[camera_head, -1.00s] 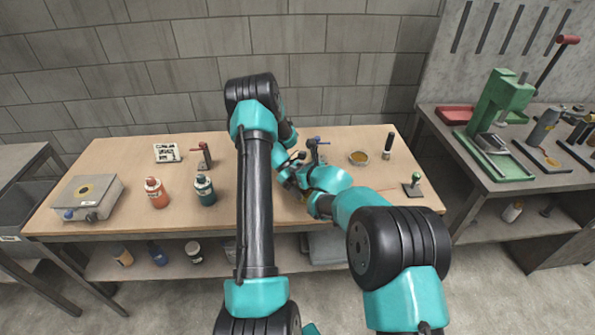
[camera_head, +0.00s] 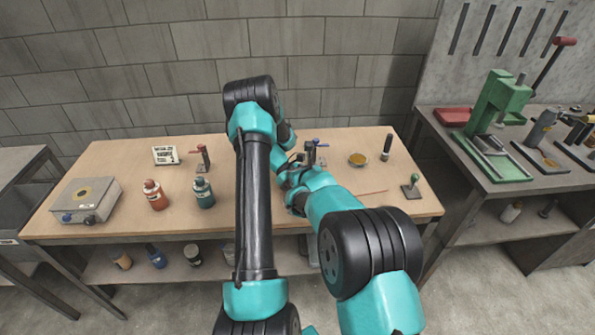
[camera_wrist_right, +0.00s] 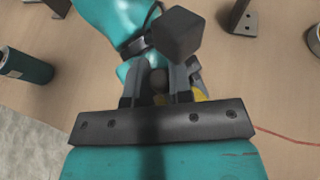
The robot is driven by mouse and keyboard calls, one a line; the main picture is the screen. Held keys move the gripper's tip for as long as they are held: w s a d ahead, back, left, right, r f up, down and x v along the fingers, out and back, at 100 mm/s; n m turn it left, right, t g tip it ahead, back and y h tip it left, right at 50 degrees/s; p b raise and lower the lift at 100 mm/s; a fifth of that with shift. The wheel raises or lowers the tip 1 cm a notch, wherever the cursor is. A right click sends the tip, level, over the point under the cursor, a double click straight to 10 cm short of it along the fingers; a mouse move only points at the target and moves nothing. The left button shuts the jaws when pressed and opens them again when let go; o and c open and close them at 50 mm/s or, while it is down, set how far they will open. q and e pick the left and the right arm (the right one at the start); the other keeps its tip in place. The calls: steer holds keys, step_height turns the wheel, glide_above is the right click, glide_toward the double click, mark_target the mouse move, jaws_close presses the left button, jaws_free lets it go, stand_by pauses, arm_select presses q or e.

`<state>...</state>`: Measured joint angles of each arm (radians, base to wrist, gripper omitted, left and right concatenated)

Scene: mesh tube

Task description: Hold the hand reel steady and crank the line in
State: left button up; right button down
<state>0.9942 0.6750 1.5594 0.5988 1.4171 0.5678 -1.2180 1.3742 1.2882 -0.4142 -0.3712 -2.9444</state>
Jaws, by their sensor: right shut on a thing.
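The hand reel is mostly hidden by my grippers. A yellow part of it (camera_wrist_right: 200,95) shows beside my right fingers in the right wrist view. My right gripper (camera_wrist_right: 160,85) is shut on a small dark knob (camera_wrist_right: 159,73), which looks like the crank handle. A thin red line (camera_wrist_right: 287,135) runs off to the right across the bench, and it also shows in the head view (camera_head: 365,192). My left gripper (camera_head: 298,160) is close to the reel, beside my right one. Its fingers are hidden, so its grip cannot be made out.
The wooden bench (camera_head: 120,200) carries a red bottle (camera_head: 155,194), a teal bottle (camera_head: 203,192), a grey box (camera_head: 86,199) and a small dish (camera_head: 358,159). A green-knobbed block (camera_head: 411,187) stands at the right. A green press (camera_head: 497,105) is on the side bench.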

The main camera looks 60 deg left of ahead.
steer(key=shift+r, duration=0.1)
steer(key=c, duration=1)
jaws_free()
steer(key=shift+d, duration=0.1)
steer(key=shift+v, duration=3.65)
steer(key=shift+c, duration=0.2)
